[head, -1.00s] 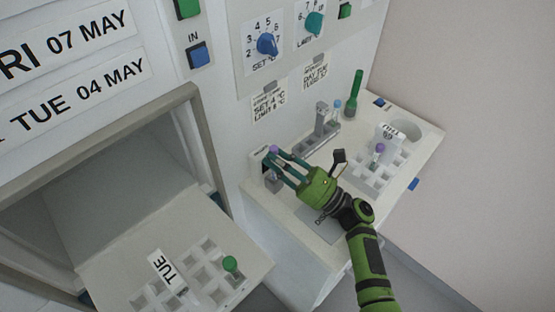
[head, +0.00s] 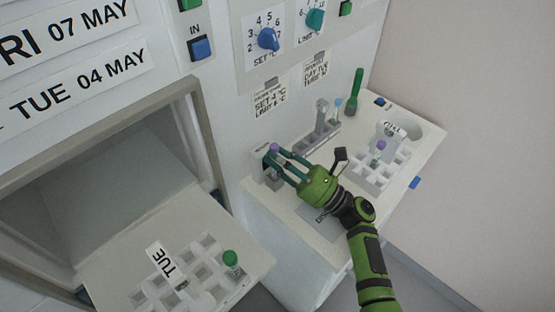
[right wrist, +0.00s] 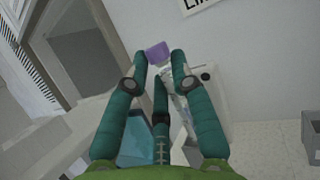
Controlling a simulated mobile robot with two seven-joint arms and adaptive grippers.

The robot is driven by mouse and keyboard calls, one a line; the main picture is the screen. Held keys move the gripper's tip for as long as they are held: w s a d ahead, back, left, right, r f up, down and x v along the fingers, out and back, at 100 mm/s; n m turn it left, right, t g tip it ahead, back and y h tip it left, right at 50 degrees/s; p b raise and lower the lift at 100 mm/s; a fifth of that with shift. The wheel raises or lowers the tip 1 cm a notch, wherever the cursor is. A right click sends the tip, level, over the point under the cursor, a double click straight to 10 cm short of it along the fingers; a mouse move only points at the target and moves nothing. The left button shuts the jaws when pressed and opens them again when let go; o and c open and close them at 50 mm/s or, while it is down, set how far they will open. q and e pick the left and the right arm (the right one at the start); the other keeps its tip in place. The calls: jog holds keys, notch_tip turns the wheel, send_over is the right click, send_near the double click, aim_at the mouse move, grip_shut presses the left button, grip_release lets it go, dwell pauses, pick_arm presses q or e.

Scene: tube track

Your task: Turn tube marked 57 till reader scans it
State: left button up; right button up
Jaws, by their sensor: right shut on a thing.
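A tube with a purple cap (head: 275,147) stands at the left end of the white worktop, against the cabinet wall. The cap also shows in the right wrist view (right wrist: 158,53). My right gripper (head: 270,162) is shut on this tube just below the cap; the fingers hide most of its body. No number on it can be read. A small light box with a dark front, perhaps the reader (head: 258,157), is beside the tube. A grey block (head: 274,182) is just below the fingertips. My left gripper is not in view.
A grey rack (head: 322,132) holds a blue-capped tube (head: 337,104) behind the gripper. A white rack (head: 370,175) at the right holds another purple-capped tube (head: 381,146). A green-capped tube (head: 231,260) sits in the TUE tray (head: 250,272) at lower left.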

jog(key=shift+s+a+f+m, duration=0.1)
jog(key=shift+s+f+m, duration=0.1)
jog(key=shift+f, duration=0.4)
jog(key=shift+s+f+m, duration=0.1)
jog(key=shift+f+m, duration=0.1)
jog(key=shift+f, duration=0.35)
jog(key=shift+w+r+p, duration=0.3)
jog(key=shift+r+p, duration=0.2)
jog(key=shift+p, duration=0.05)
jog(key=shift+r, duration=0.1)
jog(key=shift+w+r+h+p, duration=0.15)
jog(key=shift+r+h+p, duration=0.25)
jog(key=shift+p, duration=0.05)
jog(key=shift+w+d+r, duration=0.2)
jog(key=shift+r, duration=0.1)
jog(key=shift+s+a+r+p, duration=0.15)
jog(key=shift+r+p, duration=0.15)
jog(key=shift+r, duration=0.25)
jog(key=shift+f, duration=0.15)
jog(key=shift+f+b, duration=0.2)
jog(key=shift+b, duration=0.2)
